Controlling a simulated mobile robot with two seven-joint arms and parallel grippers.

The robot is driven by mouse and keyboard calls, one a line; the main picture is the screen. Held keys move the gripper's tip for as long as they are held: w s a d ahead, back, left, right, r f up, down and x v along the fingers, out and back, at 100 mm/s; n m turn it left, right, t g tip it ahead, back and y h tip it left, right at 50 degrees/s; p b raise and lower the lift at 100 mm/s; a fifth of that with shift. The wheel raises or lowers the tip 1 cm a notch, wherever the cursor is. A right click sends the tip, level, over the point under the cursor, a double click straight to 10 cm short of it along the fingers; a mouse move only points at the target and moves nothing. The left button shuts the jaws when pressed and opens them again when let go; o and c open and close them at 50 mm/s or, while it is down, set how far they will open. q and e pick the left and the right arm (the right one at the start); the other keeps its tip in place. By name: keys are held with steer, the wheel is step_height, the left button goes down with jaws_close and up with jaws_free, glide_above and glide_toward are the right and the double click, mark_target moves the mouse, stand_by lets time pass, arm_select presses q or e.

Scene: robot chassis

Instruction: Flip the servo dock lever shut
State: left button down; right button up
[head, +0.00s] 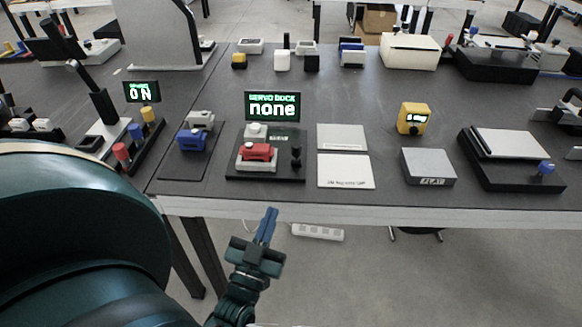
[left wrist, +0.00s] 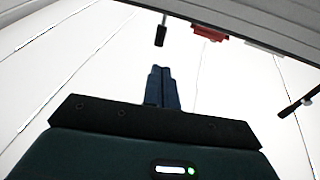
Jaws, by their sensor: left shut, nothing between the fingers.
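The servo dock (head: 236,170) is a black base near the table's front edge, with a grey and red block (head: 257,152) seated on it. Its display (head: 273,106) reads "SERVO DOCK none". A small dark upright part (head: 296,154) stands on the dock's right side and looks like the lever; its exact position is too small to tell. My left gripper (head: 267,220) is in front of the table edge, below the dock in the picture and apart from it. Its blue fingers (left wrist: 162,82) are together and empty in the left wrist view. My right gripper is not in view.
A blue and grey block (head: 191,140) on a black pad lies left of the dock. White plates (head: 346,171) lie to its right, then a grey box (head: 428,167) and a yellow device (head: 413,118). The table's front edge (head: 400,214) lies between my left gripper and the dock.

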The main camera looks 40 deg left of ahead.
mark_target(295, 152)
arm_select(q)
steer(key=p+x, duration=0.1)
steer(key=x, duration=1.3)
steer(key=shift+w+p, duration=0.15)
steer(key=shift+p, duration=0.2)
